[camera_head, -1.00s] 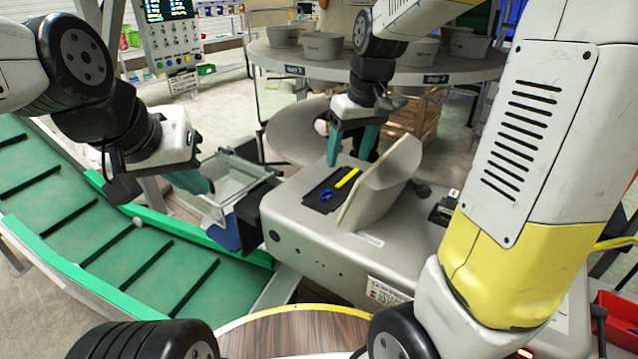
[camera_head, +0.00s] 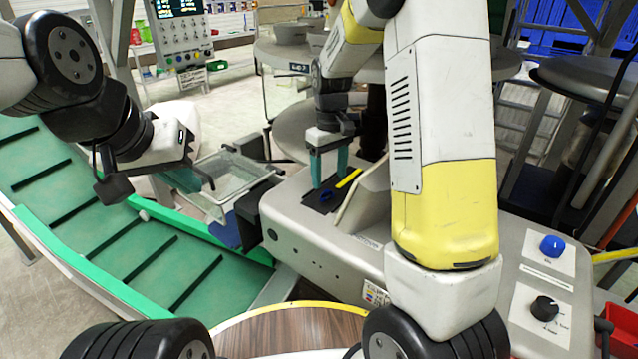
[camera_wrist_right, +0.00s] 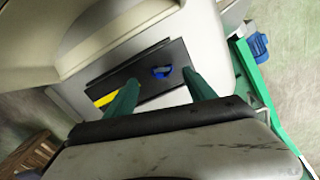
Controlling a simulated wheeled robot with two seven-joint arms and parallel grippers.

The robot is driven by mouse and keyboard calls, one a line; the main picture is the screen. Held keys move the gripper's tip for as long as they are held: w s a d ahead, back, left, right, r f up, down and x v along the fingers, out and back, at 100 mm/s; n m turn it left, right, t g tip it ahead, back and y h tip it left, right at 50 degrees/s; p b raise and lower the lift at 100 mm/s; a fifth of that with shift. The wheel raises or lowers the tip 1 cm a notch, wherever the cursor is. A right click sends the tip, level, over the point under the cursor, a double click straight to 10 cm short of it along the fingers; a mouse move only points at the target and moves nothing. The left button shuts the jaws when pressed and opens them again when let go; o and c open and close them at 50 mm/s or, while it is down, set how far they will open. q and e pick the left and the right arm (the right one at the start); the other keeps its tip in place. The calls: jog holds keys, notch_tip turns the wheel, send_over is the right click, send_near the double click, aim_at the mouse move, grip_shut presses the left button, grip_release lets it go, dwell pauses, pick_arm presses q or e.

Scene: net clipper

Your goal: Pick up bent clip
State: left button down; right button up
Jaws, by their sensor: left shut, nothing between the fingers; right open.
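The bent clip (camera_head: 325,197) is a small blue piece on a black pad (camera_head: 311,206) set in the grey machine top. In the right wrist view the blue clip (camera_wrist_right: 161,72) lies on the black pad, between and beyond the fingertips. My right gripper (camera_head: 328,181) is open with green fingers, pointing down just above the pad by the clip; it also shows in the right wrist view (camera_wrist_right: 161,86). My left gripper (camera_head: 200,181) is shut and empty, near the clear bin to the left of the machine.
A yellow strip (camera_head: 349,177) lies on the pad beside the clip. The machine's curved grey guard (camera_head: 366,199) stands close to the right of the pad. A clear bin (camera_head: 232,178) is at the machine's left, above a green conveyor (camera_head: 110,240).

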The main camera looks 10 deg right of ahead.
aim_at(328, 194)
notch_tip(328, 194, down, 5)
jog(key=shift+a+f, duration=0.15)
jog(key=shift+s, duration=0.1)
jog(key=shift+c, duration=0.4)
grip_shut()
